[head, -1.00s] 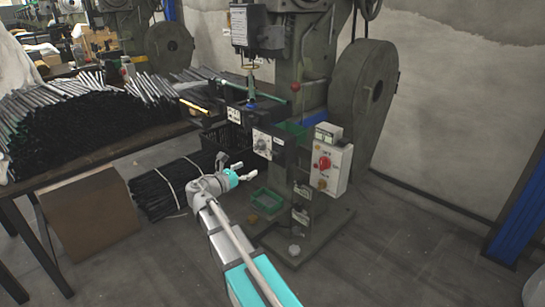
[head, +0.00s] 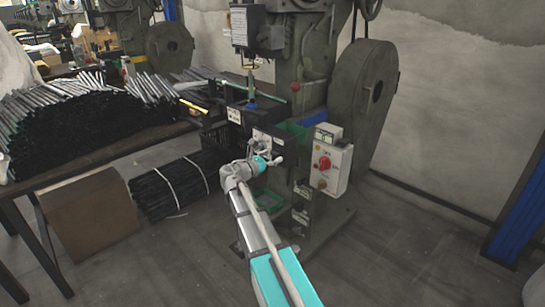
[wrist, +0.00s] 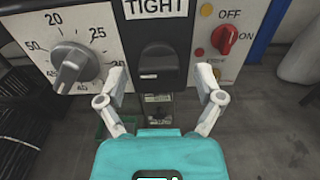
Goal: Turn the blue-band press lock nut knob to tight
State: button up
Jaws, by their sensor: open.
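The press (head: 298,65) is a dark green machine with a blue band (head: 314,118) on its body. In the wrist view a black knob (wrist: 160,62) sits on a dark plate under a label reading TIGHT (wrist: 156,8). My gripper (wrist: 161,76) is open and empty, its two fingers spread to the left and right just below and in front of the black knob, apart from it. In the head view my gripper (head: 272,157) is in front of the press's front panel and hides part of it; the black knob cannot be made out there.
Left of the knob is a grey dial (wrist: 73,65) with numbers. To its right is a red OFF/ON switch (wrist: 224,40), close to the right finger's side; its box (head: 330,165) shows in the head view. A green bin (head: 268,200) sits below. A table with dark rods (head: 85,125) stands left.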

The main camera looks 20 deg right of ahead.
jog(key=shift+w+d, duration=0.15)
jog(key=shift+d, duration=0.2)
